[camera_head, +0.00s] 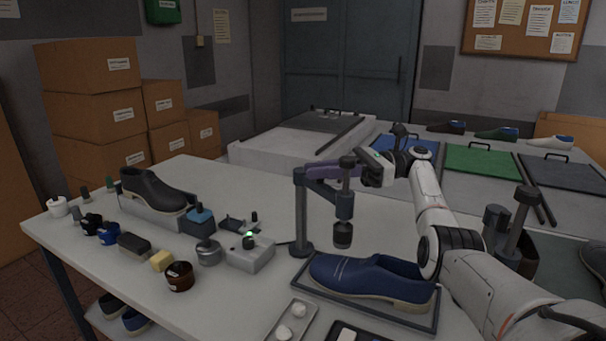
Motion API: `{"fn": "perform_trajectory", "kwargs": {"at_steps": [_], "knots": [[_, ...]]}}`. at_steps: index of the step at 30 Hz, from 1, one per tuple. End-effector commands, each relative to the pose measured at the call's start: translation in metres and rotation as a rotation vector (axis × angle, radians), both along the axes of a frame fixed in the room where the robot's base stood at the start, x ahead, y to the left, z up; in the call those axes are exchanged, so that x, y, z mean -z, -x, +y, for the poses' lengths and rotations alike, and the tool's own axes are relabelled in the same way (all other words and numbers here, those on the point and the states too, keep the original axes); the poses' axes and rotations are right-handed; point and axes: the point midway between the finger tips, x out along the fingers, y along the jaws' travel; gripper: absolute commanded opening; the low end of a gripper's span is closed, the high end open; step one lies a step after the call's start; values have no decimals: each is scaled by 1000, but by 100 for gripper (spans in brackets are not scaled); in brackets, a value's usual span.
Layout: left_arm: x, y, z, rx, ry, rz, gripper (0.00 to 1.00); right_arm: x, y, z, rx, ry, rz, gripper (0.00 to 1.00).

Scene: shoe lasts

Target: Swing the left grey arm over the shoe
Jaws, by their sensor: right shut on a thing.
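The left grey arm (322,187) reaches right from the top of its upright post, which stands on the table at the back left of the shoe's tray. A dark knob (347,161) tops its free end, and a dark round pad (342,235) hangs below. A navy slip-on shoe (370,277) sits in a dark-rimmed tray (418,323). In the picture, the pad appears just above the left part of the shoe, with a small gap. My right gripper (361,163) is at the knob and shut on it; its fingertips are partly hidden. My left gripper is out of view.
A second grey post (516,220) stands at the right behind my right arm. A black shoe (154,190), bottles, brushes and a small grey device (250,252) occupy the left of the table. A small tray (291,321) lies in front. A purple object (322,170) shows behind the arm.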

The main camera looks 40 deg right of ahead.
Motion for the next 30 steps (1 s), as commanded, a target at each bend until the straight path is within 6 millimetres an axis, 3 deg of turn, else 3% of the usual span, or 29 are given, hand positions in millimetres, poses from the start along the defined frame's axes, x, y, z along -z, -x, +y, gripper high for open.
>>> {"fn": "perform_trajectory", "kwargs": {"at_steps": [9,27,28,30], "knots": [[10,2,0,1,0,4,31,2,11,-12,-35,0,4,0],[10,1,0,1,0,2,31,3,13,-14,-45,3,9,0],[10,1,0,1,0,2,31,3,13,-14,-46,4,9,19],[10,1,0,1,1,1,31,3,13,-14,-45,4,8,30]]}}
